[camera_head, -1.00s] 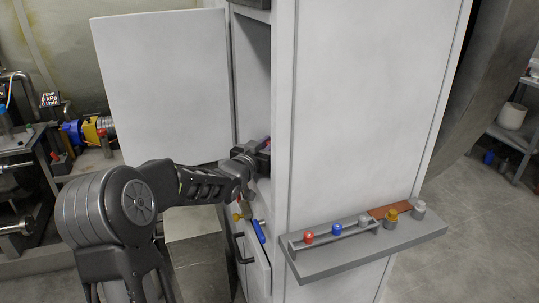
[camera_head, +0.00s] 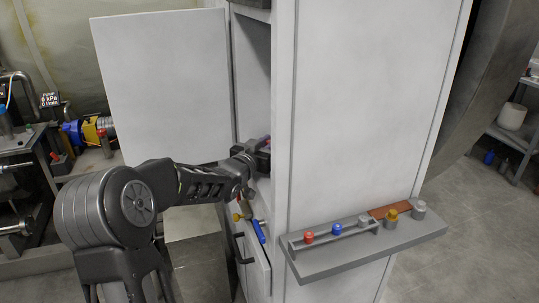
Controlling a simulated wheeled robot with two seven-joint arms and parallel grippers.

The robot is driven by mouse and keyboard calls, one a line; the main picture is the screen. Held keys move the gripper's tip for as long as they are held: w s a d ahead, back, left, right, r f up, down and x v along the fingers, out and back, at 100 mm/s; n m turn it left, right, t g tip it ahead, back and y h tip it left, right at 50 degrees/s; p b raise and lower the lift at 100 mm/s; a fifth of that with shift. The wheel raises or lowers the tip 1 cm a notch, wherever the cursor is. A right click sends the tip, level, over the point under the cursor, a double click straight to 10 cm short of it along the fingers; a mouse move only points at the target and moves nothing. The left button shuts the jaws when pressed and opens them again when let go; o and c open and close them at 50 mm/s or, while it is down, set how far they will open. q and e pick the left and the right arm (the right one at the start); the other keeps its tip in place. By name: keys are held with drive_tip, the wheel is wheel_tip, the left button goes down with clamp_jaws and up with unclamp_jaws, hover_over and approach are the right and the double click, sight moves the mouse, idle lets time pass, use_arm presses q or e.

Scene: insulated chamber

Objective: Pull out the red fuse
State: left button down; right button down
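A tall white cabinet (camera_head: 355,110) stands in the middle, with its door (camera_head: 160,85) swung open to the left. My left arm comes in from the left, and my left gripper (camera_head: 262,158) is inside the cabinet opening. Its fingertips are mostly hidden by the cabinet's edge, so I cannot tell whether it is open or holds anything. A small reddish-purple bit shows beside it, too little to identify. I cannot make out a red fuse inside the cabinet. A red-capped piece (camera_head: 309,238) stands on the grey side shelf (camera_head: 350,258). My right gripper is not in view.
The side shelf also holds a blue-capped piece (camera_head: 337,230), a yellow one (camera_head: 391,214) and a grey one (camera_head: 419,210). Floor is clear at right.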

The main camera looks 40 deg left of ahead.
use_arm(q)
drive_tip(key=shift+r, duration=0.15)
drive_tip(key=shift+r+p, duration=1.7)
drive_tip(key=shift+r, duration=0.85)
